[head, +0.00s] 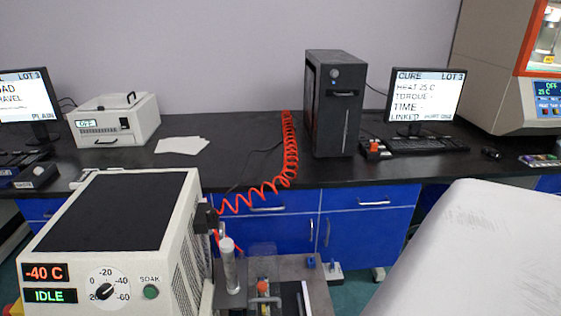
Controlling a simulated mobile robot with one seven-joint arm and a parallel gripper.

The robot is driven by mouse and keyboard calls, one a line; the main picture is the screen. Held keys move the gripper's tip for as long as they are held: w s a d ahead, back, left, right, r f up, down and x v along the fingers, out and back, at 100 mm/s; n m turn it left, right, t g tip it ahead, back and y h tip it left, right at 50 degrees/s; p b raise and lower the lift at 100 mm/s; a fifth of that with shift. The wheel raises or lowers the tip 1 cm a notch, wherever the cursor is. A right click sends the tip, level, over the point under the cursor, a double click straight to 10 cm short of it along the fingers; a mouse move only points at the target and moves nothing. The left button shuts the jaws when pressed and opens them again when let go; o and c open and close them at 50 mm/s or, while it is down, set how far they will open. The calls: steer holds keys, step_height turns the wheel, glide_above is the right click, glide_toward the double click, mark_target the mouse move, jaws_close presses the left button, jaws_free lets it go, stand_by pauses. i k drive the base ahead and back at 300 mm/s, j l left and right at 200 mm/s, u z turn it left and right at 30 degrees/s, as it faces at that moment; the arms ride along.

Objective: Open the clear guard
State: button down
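The machine at the upper right edge (490,75) is a large beige cabinet, cut off by the picture edge. Its orange-red framed front (528,42) has what looks like a clear guard (548,45), with a metal part visible behind it. Only the left part of this front shows, so I cannot tell whether the guard is fully shut. A blue display reading OFF and 25 C (547,90) sits below it. My gripper is not in view. A pale link of my arm fills the lower right.
A black bench over blue cabinets (370,210) carries a black tower (333,105), the CURE monitor (425,95), a keyboard and a mouse (490,153). A beige -40 C unit (110,215) stands in front at left, beside a small fixture (265,285). A red coiled hose (289,150) hangs between.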

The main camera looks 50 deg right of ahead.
mark_target(268, 299)
steer(key=z, duration=1.15)
